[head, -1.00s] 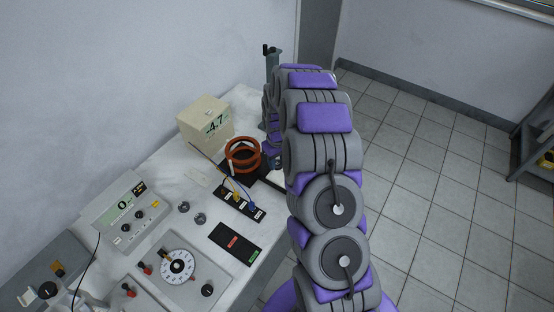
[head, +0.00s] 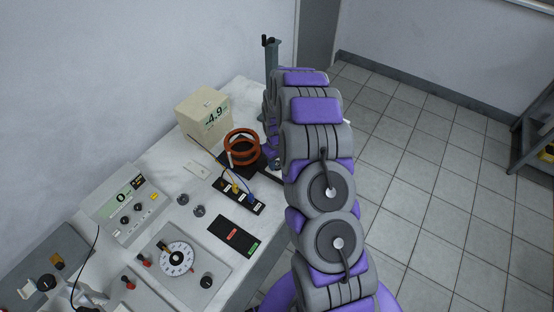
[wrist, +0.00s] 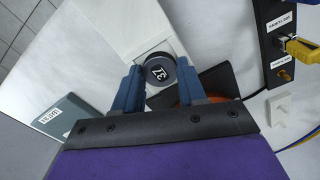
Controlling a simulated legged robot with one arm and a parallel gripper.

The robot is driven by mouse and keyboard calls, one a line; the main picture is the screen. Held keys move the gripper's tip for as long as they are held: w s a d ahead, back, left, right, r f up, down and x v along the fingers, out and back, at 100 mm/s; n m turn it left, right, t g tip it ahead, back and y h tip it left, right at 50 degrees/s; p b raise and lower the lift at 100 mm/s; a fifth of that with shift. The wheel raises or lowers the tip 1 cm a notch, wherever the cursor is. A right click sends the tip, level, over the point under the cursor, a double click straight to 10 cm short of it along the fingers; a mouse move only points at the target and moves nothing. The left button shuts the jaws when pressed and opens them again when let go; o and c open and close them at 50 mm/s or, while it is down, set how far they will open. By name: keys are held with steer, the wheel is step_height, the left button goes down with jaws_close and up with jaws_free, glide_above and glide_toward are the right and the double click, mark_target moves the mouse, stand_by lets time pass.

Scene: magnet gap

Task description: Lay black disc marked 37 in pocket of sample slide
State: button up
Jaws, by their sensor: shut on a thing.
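The black disc marked 37 (wrist: 160,72) shows face-on in the wrist view, its white number tilted. My gripper (wrist: 160,82) has its two blue fingers closed on either side of the disc. A pale, flat bar (wrist: 112,28) lies just beyond the disc; it looks like the sample slide, but I cannot be sure. Its pocket is hidden or not clear behind the disc, and I cannot tell whether disc and bar touch. In the head view my arm hides the gripper and disc.
Orange-brown coil rings (head: 242,147) stand on a black base beside my arm. A beige meter box (head: 204,114) is behind them. A black terminal strip (head: 239,195) with yellow and blue plugs lies nearby. A dark case (wrist: 62,122) with a label shows at left in the wrist view.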

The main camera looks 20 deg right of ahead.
steer(key=shift+f, duration=0.1)
stand_by(0.8)
steer(key=o, duration=1.1)
steer(key=shift+c, duration=0.2)
steer(key=c, duration=0.5)
steer(key=shift+r+p, duration=0.6)
steer(key=shift+r, duration=1.65)
